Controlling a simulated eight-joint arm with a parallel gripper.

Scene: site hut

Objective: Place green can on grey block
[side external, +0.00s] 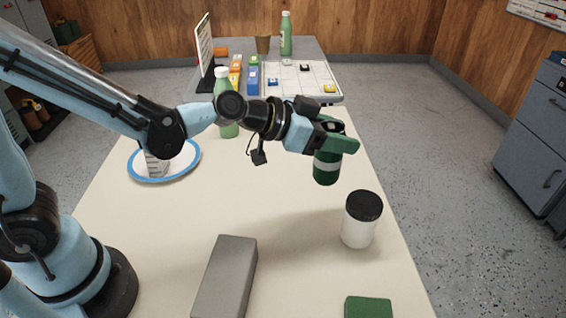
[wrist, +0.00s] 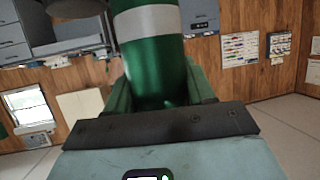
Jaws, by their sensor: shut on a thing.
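The green can (side external: 327,168) with a pale band is held upright in my gripper (side external: 335,143), above the right side of the table. The can also fills the upper middle of the wrist view (wrist: 158,55), between the green fingers. The grey block (side external: 226,280) lies on the table at the front, left of and nearer than the can. It is long, and its top is bare. The grey block does not show in the wrist view.
A white jar with a black lid (side external: 361,220) stands on the table just in front of the can. A green block (side external: 368,307) lies at the front edge. A blue-rimmed plate (side external: 136,176) and a green bottle (side external: 226,115) are farther back. The table's middle is clear.

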